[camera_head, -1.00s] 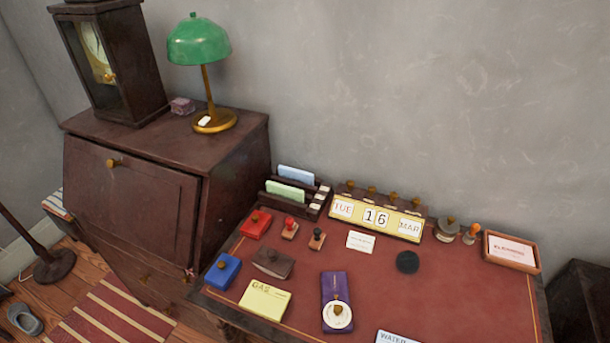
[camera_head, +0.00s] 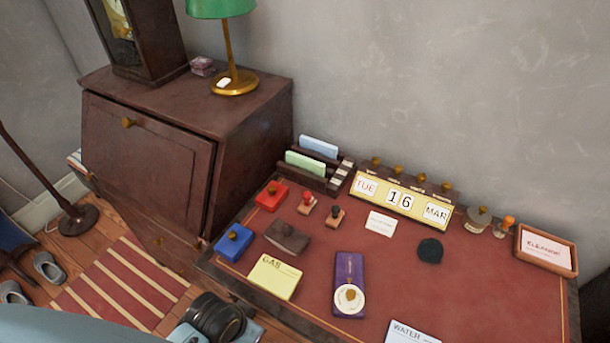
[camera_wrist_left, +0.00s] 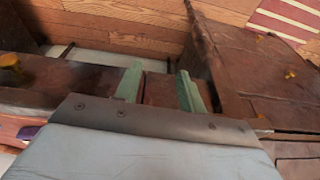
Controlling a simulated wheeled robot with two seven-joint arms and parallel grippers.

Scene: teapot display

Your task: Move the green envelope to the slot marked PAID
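The green envelope (camera_head: 306,163) stands upright in the front part of a dark wooden letter rack (camera_head: 333,187) at the desk's back left. A blue envelope (camera_head: 319,147) stands behind it in the rack. Small white labels (camera_head: 344,173) run down the rack's right side, too small to read, so I cannot tell which slot is PAID. My left gripper (camera_wrist_left: 160,88) shows in the left wrist view with its two greenish fingers apart and nothing between them. In the head view only parts of my left arm show at the bottom left. My right gripper is not in view.
A wooden bureau (camera_head: 160,160) with a green lamp (camera_head: 228,50) stands left of the rack. The desk's front right is mostly clear.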

